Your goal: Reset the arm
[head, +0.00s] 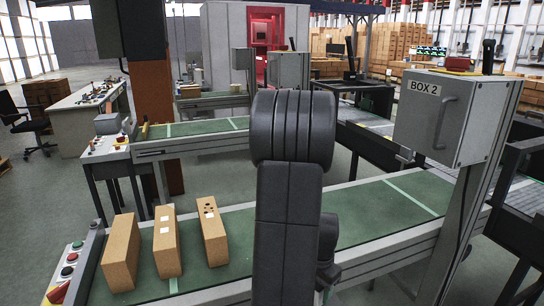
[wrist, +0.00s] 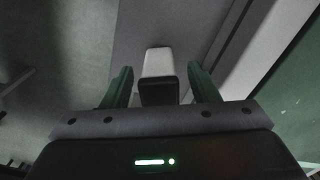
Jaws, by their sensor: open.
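My gripper (wrist: 161,82) shows in the wrist view with its two green-tipped fingers spread apart. No object is held between the fingers. A small white and black block shape (wrist: 158,62) shows between them, and I cannot tell what it is. In the head view my dark arm stands upright in the middle, in front of the near conveyor. The gripper itself is not clear there, as the arm links hide much of that area.
Three brown boxes (head: 121,254) stand in a row on the green near conveyor (head: 382,215), left of my arm. A grey BOX 2 cabinet (head: 443,115) on a post stands to the right. A button panel (head: 68,268) is at the lower left. A second conveyor (head: 200,128) runs behind.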

